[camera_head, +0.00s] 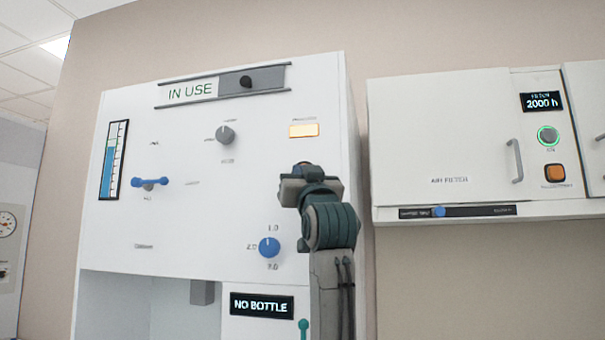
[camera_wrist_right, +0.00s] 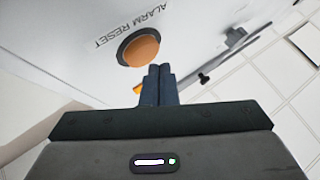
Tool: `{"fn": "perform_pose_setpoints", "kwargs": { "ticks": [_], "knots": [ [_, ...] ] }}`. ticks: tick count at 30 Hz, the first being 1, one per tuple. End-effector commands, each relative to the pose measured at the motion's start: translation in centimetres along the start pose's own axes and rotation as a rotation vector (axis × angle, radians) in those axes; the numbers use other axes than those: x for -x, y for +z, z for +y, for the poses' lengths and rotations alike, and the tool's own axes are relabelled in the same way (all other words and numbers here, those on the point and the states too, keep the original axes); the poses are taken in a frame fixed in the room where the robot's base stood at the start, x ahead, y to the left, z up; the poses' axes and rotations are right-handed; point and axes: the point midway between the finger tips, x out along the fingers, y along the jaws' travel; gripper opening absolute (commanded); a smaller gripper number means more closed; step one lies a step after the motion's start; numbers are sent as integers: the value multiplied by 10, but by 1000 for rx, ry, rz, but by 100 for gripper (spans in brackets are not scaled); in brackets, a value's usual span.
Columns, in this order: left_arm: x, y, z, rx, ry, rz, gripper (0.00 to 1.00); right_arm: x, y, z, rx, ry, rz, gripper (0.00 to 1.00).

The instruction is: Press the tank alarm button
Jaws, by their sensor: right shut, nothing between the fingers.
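A round orange button (camera_wrist_right: 143,48) labelled "ALARM RESET" sits in a dark ring on the white panel in the right wrist view. In the head view it does not show; my right gripper and arm cover that part of the panel. My right gripper (camera_head: 300,183) is in front of the white cabinet (camera_head: 215,160), below a lit amber rectangle (camera_head: 304,130). In the wrist view its shut, empty fingers (camera_wrist_right: 160,70) point at the panel beside the button's lower edge. Contact cannot be told. My left gripper is not in view.
Around the arm are a grey knob (camera_head: 226,135), a blue lever (camera_head: 149,182), a blue dial (camera_head: 269,247) and a "NO BOTTLE" display (camera_head: 262,305). An "IN USE" slider (camera_head: 222,85) is above. An air filter box (camera_head: 440,140) hangs to the right.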

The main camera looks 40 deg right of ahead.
Motion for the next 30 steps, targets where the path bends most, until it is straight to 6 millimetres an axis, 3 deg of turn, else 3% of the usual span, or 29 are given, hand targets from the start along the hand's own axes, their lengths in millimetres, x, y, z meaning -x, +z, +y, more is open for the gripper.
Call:
{"fn": "perform_pose_setpoints", "kwargs": {
  "ticks": [30],
  "knots": [
    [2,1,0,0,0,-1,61,-8,6,6,1,0,0,0]
  ]
}}
